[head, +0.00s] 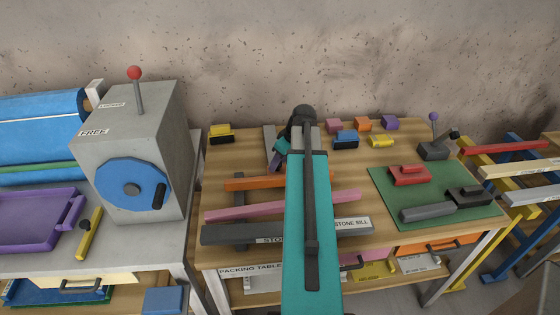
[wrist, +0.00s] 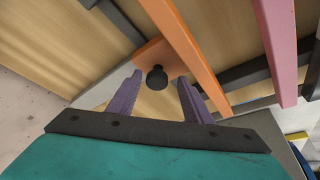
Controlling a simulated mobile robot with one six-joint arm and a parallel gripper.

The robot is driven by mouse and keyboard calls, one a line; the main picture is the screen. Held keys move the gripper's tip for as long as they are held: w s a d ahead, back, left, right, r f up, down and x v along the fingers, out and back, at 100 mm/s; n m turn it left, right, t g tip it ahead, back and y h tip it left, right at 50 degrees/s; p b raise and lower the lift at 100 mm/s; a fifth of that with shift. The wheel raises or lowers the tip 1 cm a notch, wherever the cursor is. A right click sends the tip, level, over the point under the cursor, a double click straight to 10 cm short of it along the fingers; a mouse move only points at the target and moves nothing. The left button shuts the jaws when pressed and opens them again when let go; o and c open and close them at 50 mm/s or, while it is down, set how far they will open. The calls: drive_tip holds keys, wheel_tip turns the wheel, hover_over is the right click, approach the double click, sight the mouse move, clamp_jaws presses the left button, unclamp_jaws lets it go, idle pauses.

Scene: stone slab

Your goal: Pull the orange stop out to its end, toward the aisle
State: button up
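In the wrist view an orange block with a round black knob (wrist: 157,78) adjoins a long orange bar (wrist: 183,45); I take these as the orange stop, but cannot tell whether they are one piece. In the head view the orange bar (head: 250,183) lies across the packing table, partly hidden by my teal arm; the knob is hidden there. My gripper (wrist: 160,76) has two purple fingers spread apart, one on each side of the knob in the picture. They show no contact with it. In the head view only part of a purple finger shows.
A pink bar (head: 245,211) and a dark grey STONE SILL bar (head: 225,234) lie nearer the front. Small coloured blocks stand at the back wall. A green mat (head: 460,211) with clamps lies right. A grey machine (head: 150,130) with a blue wheel stands left.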

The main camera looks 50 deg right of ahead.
drive_tip(key=shift+r, duration=0.2)
drive_tip(key=shift+s+d+r, duration=0.1)
drive_tip(key=shift+s+r, duration=0.1)
drive_tip(key=shift+r, duration=0.2)
drive_tip(key=b+v, duration=0.3)
drive_tip(key=v, duration=0.9)
drive_tip(key=shift+s+r, duration=0.2)
drive_tip(key=shift+r, duration=0.05)
idle(0.4)
